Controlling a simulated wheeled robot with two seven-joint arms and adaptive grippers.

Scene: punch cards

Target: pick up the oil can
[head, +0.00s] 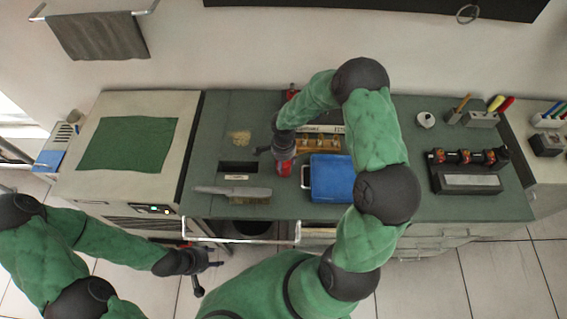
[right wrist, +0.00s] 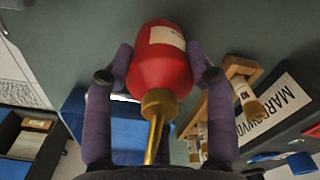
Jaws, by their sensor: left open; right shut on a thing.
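The oil can is a red bottle with a pale label and a brass spout (right wrist: 168,68). In the right wrist view it is between the two fingers of my right gripper (right wrist: 160,85), which is shut on it. In the head view the red oil can (head: 284,167) shows under my right gripper (head: 274,150), partly hidden by it. I cannot tell whether the can touches the bench. My left gripper (head: 208,272) is open and empty, low in front of the bench.
A blue box (head: 332,178) stands just right of the can, with a wooden rack (head: 318,141) behind it. A brush (head: 232,191) lies at the bench's front left. A dark rack with a grey block (head: 470,181) is at the right. The bench between has free room.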

